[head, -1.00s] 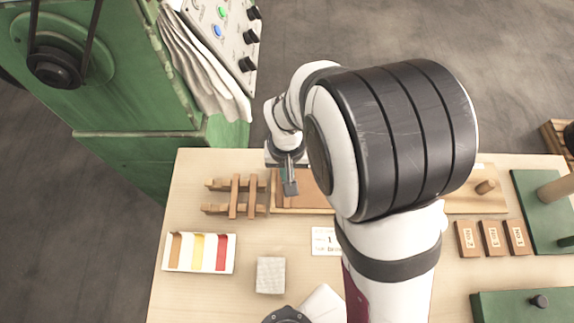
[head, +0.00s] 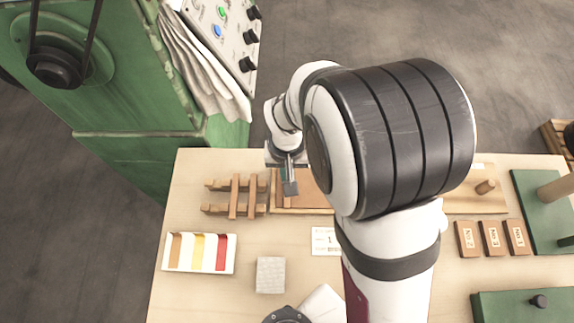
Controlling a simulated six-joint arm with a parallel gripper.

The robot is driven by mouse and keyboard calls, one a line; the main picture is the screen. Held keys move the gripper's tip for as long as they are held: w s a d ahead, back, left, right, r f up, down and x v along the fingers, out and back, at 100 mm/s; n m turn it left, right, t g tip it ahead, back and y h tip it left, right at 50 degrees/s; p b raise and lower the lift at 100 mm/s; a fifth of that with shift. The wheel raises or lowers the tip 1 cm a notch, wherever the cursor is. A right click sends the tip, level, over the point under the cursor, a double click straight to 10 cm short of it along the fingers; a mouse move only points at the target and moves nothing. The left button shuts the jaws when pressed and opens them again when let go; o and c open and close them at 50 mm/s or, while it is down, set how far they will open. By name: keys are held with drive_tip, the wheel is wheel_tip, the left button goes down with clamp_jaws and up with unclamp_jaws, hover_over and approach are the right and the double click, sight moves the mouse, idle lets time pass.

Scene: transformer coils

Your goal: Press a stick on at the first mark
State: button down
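My gripper (head: 290,188) is over the left end of a brown board (head: 314,198) at the back of the table, pointing down. Its fingers look close together, but I cannot tell whether a stick is between them. Wooden sticks lie crossed on a small rack (head: 235,197) just left of the gripper. My arm hides most of the board, and I cannot make out any mark on it. A white card with a "1" (head: 325,240) lies in front of the board, partly behind my arm.
A white tray with brown, yellow and red strips (head: 199,271) lies at the left. A grey block (head: 270,275) sits front centre. Three labelled wooden blocks (head: 492,239) stand at the right, near green fixtures (head: 540,200). A green machine (head: 110,110) stands behind the table's left edge.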

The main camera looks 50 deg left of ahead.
drive_tip(key=shift+f, duration=1.55)
idle(1.1)
drive_tip(key=shift+r, duration=3.05)
